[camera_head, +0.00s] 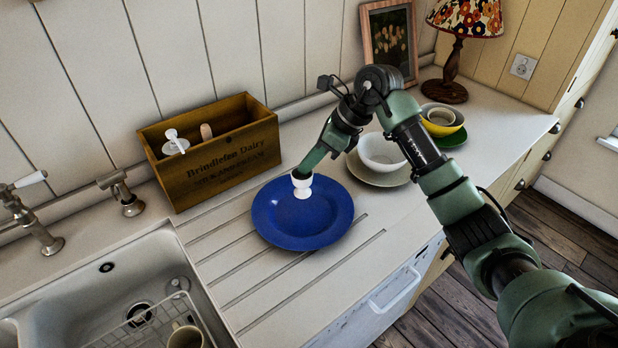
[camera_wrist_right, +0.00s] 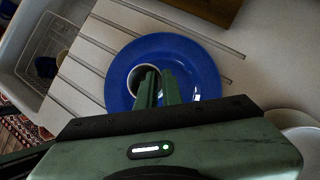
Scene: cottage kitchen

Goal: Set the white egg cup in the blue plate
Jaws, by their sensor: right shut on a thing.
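The blue plate (camera_head: 327,222) lies on the ribbed drainboard part of the counter, right of the sink. I cannot tell whether the cup's foot touches the plate. My left gripper is not in view.
A wooden crate (camera_head: 225,167) with white utensils stands behind the plate. A white bowl (camera_head: 381,152) on a pale plate stands close to its right. Stacked bowls (camera_head: 443,121) and a lamp (camera_head: 452,75) are farther right. The sink (camera_head: 120,285) with a rack and mug is at left.

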